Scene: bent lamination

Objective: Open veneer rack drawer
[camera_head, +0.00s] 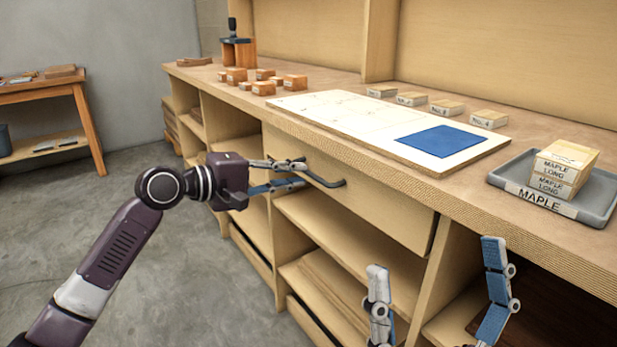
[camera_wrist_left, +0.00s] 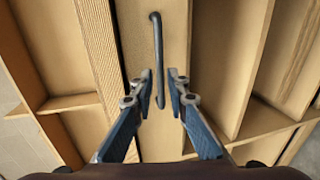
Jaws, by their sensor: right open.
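The wooden drawer front (camera_head: 385,205) sits under the bench top, with a dark bar handle (camera_head: 328,182) on its left part. My left gripper (camera_head: 300,173) is at the handle with its two fingers apart. In the left wrist view, the handle (camera_wrist_left: 157,40) runs between the fingertips (camera_wrist_left: 161,78), with small gaps seeming to show on both sides. Whether a finger touches the handle is hard to tell. My right gripper (camera_head: 436,268) is open and empty, in front of the shelves to the right of the drawer.
The bench top holds a white board (camera_head: 345,122) with a blue sheet (camera_head: 441,139), several small wooden blocks (camera_head: 264,88) and a grey tray (camera_head: 598,205) with maple blocks (camera_head: 566,160). Open shelves lie below the drawer. The floor (camera_head: 190,270) in front is clear.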

